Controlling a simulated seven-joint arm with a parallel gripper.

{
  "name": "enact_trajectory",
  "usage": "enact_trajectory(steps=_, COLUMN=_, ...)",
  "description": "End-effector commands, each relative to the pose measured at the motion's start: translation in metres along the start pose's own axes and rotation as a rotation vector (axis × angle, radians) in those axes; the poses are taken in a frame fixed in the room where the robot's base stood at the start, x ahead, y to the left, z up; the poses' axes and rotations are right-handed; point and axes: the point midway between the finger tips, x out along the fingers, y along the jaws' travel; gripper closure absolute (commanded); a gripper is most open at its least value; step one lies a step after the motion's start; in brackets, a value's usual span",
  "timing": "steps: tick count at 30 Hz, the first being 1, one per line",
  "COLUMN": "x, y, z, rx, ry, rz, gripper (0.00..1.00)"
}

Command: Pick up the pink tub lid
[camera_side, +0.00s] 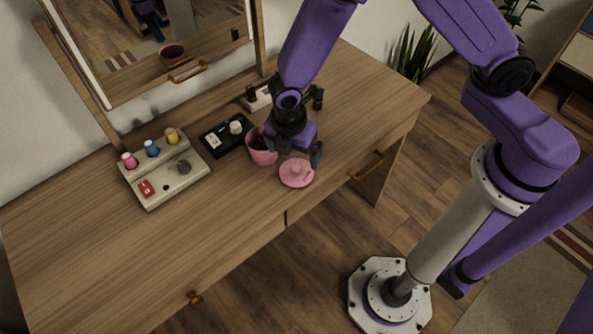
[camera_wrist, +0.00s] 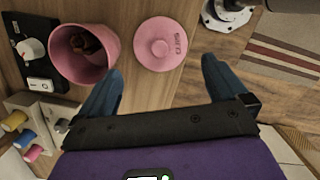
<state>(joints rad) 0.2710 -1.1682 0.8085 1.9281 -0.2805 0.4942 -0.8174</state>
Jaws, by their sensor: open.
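The pink tub lid (camera_side: 296,173) lies flat on the wooden desk near its front edge, a round disc with a raised knob in the middle. It shows whole in the wrist view (camera_wrist: 160,44), with dark lettering near its rim. The pink tub (camera_side: 262,148) stands open just left of the lid; dark brown contents show inside it in the wrist view (camera_wrist: 84,55). My gripper (camera_side: 294,150) is open and empty above the desk, close to the tub and lid. In the wrist view its two blue fingers (camera_wrist: 162,85) are spread wide, with the lid beyond and between them.
A beige tray (camera_side: 165,172) with several coloured knobs stands to the left. A black panel (camera_side: 226,135) with white parts sits beside the tub. A mirror (camera_side: 150,50) stands at the back. The desk's front left is clear.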

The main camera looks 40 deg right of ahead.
Motion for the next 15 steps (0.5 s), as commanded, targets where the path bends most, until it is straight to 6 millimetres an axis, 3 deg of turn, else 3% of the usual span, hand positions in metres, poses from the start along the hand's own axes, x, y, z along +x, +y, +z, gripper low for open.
enact_trajectory(steps=11, x=0.026, y=0.0, z=0.0, rx=0.0, ry=-0.001, rz=-0.001, gripper=0.0)
enact_trajectory(steps=15, x=0.046, y=-0.001, z=0.001, rx=0.001, ry=-0.002, rz=-0.004, gripper=0.0)
